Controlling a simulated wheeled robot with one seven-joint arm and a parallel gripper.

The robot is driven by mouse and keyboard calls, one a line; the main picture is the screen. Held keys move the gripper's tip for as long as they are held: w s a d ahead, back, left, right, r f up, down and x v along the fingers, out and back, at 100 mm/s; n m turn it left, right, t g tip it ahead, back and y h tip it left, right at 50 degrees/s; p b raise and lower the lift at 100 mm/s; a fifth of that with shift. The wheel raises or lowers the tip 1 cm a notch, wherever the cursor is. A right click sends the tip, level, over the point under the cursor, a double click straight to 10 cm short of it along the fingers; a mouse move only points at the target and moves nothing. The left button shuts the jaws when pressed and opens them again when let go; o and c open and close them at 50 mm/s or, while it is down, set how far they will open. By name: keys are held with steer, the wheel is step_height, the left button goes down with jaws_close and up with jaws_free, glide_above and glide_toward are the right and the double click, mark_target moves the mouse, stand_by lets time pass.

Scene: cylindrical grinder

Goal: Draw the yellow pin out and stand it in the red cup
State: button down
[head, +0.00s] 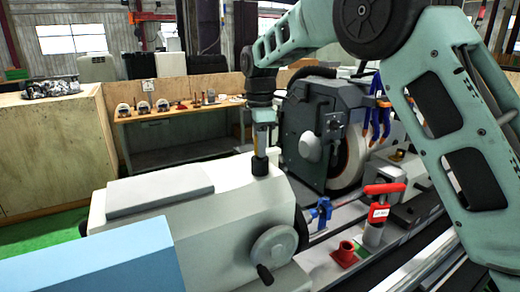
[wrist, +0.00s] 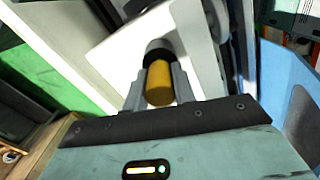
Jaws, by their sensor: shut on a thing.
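The yellow pin (wrist: 159,84) is upright between the two fingers of my gripper (wrist: 160,74), which is shut on it. In the head view the pin (head: 258,142) is a small yellow strip under my gripper (head: 262,148). Its lower end meets a black collar (head: 260,166) on top of the white machine housing; how deep it sits inside is hidden. The collar also shows just past the pin in the wrist view (wrist: 158,49). The red cup (head: 345,251) stands open on the machine bed, low and right of the housing.
The dark grinding wheel housing (head: 320,135) rises right of my gripper. A wooden bench (head: 180,112) is behind.

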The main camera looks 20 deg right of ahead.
step_height(320, 180, up, 8)
steer(key=shift+r+b, duration=0.25)
steer(key=shift+b, duration=0.95)
step_height(320, 180, up, 7)
steer(key=p, duration=0.7)
steer(key=shift+r, duration=0.15)
steer(key=shift+r, duration=2.95)
